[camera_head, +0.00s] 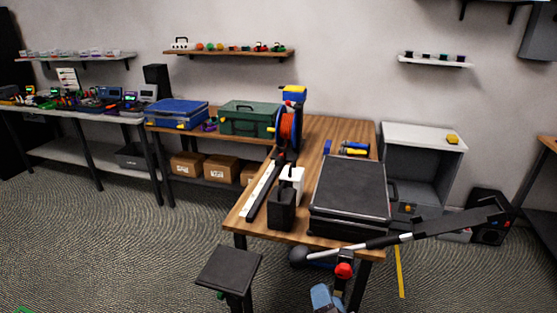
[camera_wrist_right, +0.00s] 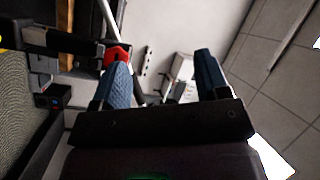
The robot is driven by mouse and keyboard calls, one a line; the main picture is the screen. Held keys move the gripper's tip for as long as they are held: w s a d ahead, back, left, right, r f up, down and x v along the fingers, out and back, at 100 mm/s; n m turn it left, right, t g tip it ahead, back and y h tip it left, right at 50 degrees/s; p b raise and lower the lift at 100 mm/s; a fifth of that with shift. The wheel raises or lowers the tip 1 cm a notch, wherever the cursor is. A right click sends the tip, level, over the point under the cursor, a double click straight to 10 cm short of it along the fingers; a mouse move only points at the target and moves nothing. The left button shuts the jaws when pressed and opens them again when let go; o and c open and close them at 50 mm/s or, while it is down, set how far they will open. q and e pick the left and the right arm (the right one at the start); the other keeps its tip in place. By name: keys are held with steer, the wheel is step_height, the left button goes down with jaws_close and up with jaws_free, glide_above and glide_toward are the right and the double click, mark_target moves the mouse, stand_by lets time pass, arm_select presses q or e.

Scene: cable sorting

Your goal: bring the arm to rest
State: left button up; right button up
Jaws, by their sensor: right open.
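My right gripper shows in the right wrist view (camera_wrist_right: 162,66) with its two blue fingers spread wide and nothing between them. In the head view only a blue finger of the right gripper (camera_head: 322,297) shows at the bottom edge, in front of the table's near edge. A red knob-like thing (camera_head: 345,271) is close by it. The red thing also shows in the wrist view (camera_wrist_right: 116,54), just beyond the left finger; whether they touch I cannot tell. My left gripper is not in view.
A dark stool (camera_head: 228,270) stands in front. A long rod (camera_head: 375,243) crosses the near right corner. Floor at left is clear.

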steer(key=s+d+f+n+g+h+b, duration=0.2)
steer(key=s+d+f+n+g, duration=0.5)
steer(key=s+d+f+n, duration=0.4)
steer(key=s+d+f+h, duration=0.1)
steer(key=s+d+f, duration=0.3)
steer(key=d, duration=0.2)
steer(key=shift+s, duration=0.15)
